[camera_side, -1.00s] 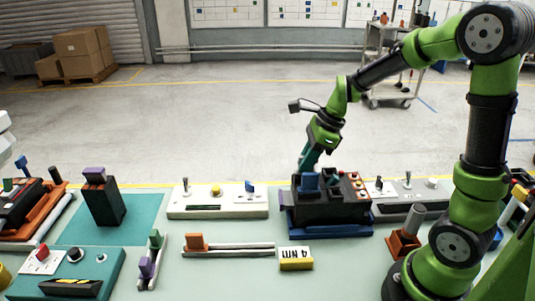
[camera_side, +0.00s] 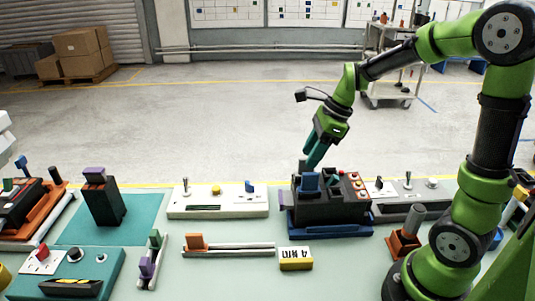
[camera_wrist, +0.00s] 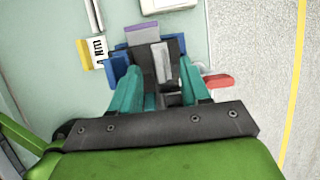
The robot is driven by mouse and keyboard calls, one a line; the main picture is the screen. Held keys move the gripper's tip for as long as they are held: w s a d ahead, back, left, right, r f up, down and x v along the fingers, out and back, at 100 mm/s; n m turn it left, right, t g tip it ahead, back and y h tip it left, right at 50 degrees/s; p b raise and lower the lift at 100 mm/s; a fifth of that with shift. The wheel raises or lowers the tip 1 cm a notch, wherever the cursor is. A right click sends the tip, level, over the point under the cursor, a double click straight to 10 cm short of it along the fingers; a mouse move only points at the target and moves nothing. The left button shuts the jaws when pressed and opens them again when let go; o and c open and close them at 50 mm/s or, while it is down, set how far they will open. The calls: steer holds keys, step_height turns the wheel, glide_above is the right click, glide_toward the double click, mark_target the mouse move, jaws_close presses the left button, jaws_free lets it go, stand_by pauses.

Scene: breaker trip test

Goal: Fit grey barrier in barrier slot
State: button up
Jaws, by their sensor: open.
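My gripper (camera_side: 309,166) is above the black breaker block (camera_side: 331,208), with its teal fingers pointing down. In the wrist view my gripper (camera_wrist: 158,85) has its fingers apart, one on each side of a light grey upright plate, apparently the grey barrier (camera_wrist: 160,62). The plate stands in the black block, and I cannot tell how deep it sits. No finger contact with it is clear. The barrier slot cannot be made out. In the side view the barrier cannot be made out behind the block's blue lever (camera_side: 310,182).
The block sits on a blue base (camera_side: 330,231). White switch panel (camera_side: 217,206) is to its left and a grey switch panel (camera_side: 408,208) to its right. A yellow "4 NM" label block (camera_side: 296,264) and an orange-ended rail (camera_side: 228,249) lie in front.

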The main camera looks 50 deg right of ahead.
steer(key=v, duration=1.3)
steer(key=shift+r, duration=0.15)
steer(key=s+a+f+n+t, duration=0.1)
steer(key=s+a+n, duration=0.1)
steer(key=a+n, duration=0.2)
steer(key=s+a+f+n+t, duration=0.1)
steer(key=s+a+n, duration=0.2)
steer(key=n, duration=0.8)
steer(key=s+a+f+n+t+h, duration=0.1)
steer(key=s+a+f+n+t, duration=0.1)
steer(key=a+n, duration=0.4)
steer(key=shift+s+a+n, duration=0.2)
steer(key=shift+s+n, duration=0.3)
steer(key=shift+n, duration=0.5)
